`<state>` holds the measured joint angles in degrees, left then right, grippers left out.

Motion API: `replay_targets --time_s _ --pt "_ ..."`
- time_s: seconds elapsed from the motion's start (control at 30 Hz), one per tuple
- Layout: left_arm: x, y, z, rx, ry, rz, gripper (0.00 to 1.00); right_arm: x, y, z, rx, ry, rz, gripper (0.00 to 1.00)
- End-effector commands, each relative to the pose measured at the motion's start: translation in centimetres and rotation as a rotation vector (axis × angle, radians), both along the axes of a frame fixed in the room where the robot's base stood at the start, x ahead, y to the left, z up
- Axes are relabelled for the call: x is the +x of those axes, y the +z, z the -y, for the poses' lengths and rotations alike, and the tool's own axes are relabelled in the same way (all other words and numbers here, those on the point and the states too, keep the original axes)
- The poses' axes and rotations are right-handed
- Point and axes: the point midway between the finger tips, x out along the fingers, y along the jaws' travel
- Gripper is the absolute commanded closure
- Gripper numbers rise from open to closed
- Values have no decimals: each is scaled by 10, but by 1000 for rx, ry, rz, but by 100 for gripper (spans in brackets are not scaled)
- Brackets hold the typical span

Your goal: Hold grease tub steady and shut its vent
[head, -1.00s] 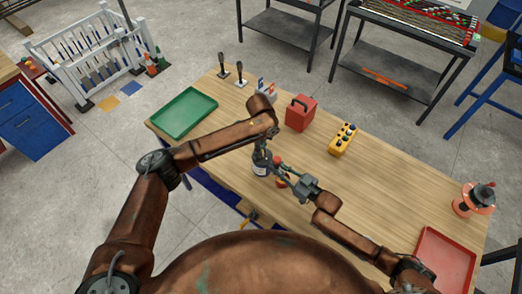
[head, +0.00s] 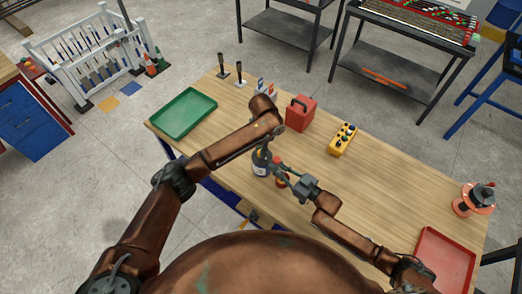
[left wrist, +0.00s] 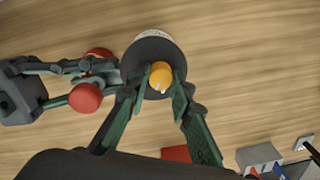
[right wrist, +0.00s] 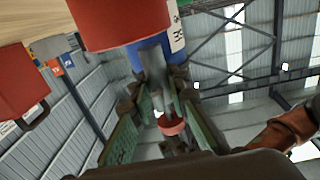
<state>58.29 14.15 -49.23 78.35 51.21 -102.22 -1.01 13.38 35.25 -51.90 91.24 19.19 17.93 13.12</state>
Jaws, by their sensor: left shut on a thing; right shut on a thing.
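The grease tub (head: 261,165), a dark round container with a white label, stands upright near the front edge of the table. From above, its dark top (left wrist: 158,44) carries an orange knob-like vent (left wrist: 160,73). My left gripper (left wrist: 161,82) comes down from above and is shut on the vent. In the head view my left arm partly hides that grip. My right gripper (right wrist: 160,98), beside the tub, is shut on a grey stem (right wrist: 154,62) between a red body (right wrist: 118,22) and a red knob (right wrist: 171,126). The knob also shows in the left wrist view (left wrist: 85,97).
A red box with a handle (head: 300,113) and a yellow button box (head: 342,139) stand behind the grippers. A green tray (head: 184,112) lies left, a red tray (head: 446,262) right. Two upright levers (head: 222,68) stand at the back left. The table's right middle is clear.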

Motion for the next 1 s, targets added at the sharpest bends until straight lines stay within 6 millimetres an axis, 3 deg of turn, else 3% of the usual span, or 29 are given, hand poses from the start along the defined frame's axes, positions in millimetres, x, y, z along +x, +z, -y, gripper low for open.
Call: replay_targets --time_s 0.5,1.0 --pt "1 1 1 -2 437 1 100 -1 0 0 -1 1 -1 100" --pt "2 1 0 0 605 2 100 -1 0 0 -1 1 -1 100"
